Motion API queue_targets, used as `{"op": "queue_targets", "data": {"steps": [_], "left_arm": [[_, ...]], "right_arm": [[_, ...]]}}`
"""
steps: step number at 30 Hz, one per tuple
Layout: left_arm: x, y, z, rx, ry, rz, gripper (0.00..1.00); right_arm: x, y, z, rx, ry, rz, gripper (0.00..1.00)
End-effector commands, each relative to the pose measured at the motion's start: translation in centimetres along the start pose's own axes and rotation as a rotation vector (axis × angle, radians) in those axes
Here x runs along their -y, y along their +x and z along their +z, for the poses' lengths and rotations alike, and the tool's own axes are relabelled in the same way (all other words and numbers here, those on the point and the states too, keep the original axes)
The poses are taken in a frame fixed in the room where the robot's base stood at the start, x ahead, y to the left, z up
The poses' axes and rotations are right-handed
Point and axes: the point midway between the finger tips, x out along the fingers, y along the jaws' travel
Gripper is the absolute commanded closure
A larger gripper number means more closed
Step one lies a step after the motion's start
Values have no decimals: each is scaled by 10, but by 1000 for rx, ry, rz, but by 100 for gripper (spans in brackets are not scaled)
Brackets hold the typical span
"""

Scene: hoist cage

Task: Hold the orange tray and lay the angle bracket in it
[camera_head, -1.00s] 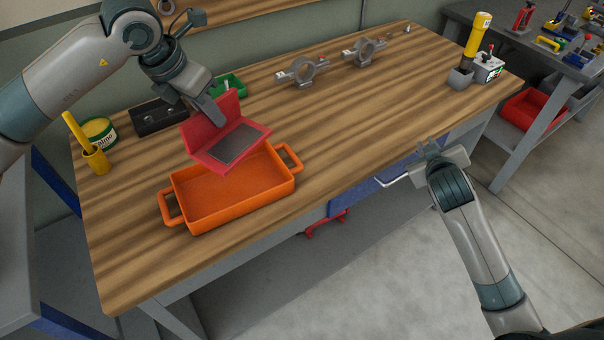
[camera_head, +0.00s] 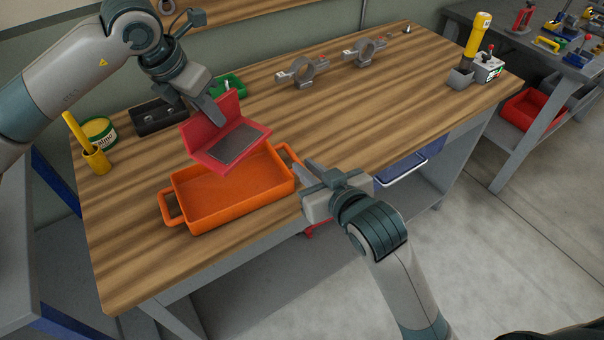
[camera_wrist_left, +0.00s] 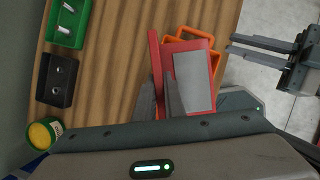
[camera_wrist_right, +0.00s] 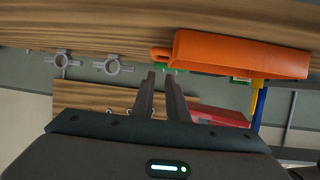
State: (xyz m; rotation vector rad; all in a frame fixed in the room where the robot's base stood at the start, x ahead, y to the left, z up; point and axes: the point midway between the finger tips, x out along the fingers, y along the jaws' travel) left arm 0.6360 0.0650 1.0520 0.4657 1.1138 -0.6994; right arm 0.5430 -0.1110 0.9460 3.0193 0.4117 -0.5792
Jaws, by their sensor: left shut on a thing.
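The angle bracket (camera_head: 238,144) is red, with a grey pad on one leg. My left gripper (camera_head: 217,120) is shut on its other, upright leg and holds it above the back part of the orange tray (camera_head: 238,211). In the left wrist view the red leg (camera_wrist_left: 156,70) sits between the fingers. The tray stands on the bench near its front edge, with a handle at each end; its inside looks empty. My right gripper (camera_head: 303,167) is open beside the tray's right handle (camera_head: 289,155). The right wrist view shows the tray (camera_wrist_right: 235,55) ahead of its fingers, apart from them.
A yellow cup (camera_head: 96,161) and a tin (camera_head: 100,132) stand at the left. Two grey ring clamps (camera_head: 302,71) sit at the back. The bench's middle right is clear.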

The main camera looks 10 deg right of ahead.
Motion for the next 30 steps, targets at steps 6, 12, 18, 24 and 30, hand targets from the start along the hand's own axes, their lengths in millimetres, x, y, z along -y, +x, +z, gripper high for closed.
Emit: {"op": "queue_targets", "data": {"steps": [6, 12, 18, 24, 30], "left_arm": [[0, -3, 2, 7, 0, 1, 100], [0, -3, 2, 7, 0, 1, 100], [0, -3, 2, 7, 0, 1, 100], [0, -3, 2, 7, 0, 1, 100], [0, -3, 2, 7, 0, 1, 100]], "right_arm": [[17, -8, 4, 15, -26, -39, 87], [17, -8, 4, 16, -28, -41, 87], [17, -7, 4, 17, -27, -40, 87], [17, -1, 5, 18, -27, -39, 87], [18, 15, 5, 17, -27, -39, 87]]}}
